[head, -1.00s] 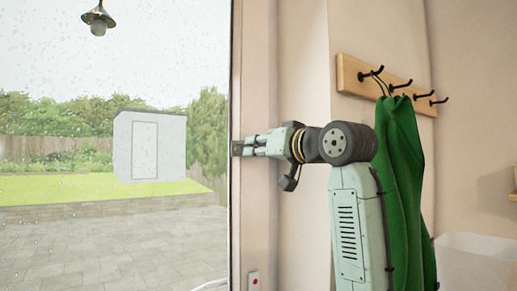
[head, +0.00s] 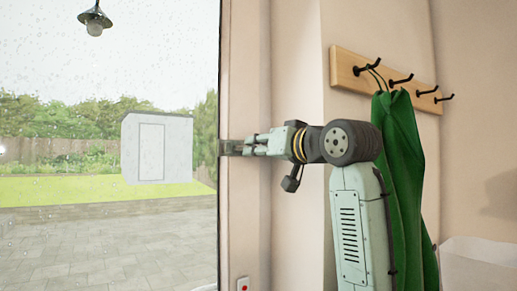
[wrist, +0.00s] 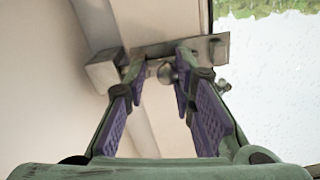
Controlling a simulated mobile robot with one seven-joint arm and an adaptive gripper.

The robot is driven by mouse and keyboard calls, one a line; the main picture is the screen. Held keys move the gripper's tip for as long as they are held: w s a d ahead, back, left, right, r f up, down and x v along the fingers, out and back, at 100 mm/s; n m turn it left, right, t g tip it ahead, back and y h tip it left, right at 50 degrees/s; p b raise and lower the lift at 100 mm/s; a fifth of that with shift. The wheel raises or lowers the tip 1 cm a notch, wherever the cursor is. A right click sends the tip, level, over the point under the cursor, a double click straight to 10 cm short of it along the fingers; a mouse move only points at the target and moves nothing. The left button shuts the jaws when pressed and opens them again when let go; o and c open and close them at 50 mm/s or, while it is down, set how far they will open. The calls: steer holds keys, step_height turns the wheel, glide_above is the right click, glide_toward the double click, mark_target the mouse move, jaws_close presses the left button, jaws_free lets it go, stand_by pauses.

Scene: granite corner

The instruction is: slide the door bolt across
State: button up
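The grey metal door bolt (head: 231,147) sits at the edge of the glazed door, at mid height in the head view. In the wrist view its plate (wrist: 217,50) runs across the top, with a round knob (wrist: 167,74) below it. A block-like metal keeper (wrist: 103,71) is to the left; I cannot tell whether the bar enters it. My gripper (head: 246,147) reaches left to the bolt. In the wrist view my gripper (wrist: 160,76) has its purple-padded fingers apart, one on each side of the knob. The knob appears nearer the right finger; contact is unclear.
The rain-spotted glass (head: 105,65) fills the left, with a yard and shed (head: 157,148) beyond. A green coat (head: 400,180) hangs from a hook rack (head: 348,70) close behind my arm. A red-button switch (head: 242,284) is low on the wall. A pale bin (head: 480,262) stands at right.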

steer(key=shift+o, duration=1)
steer(key=shift+r, duration=0.1)
steer(key=shift+s, duration=0.15)
steer(key=v, duration=1.2)
steer(key=shift+a, duration=0.15)
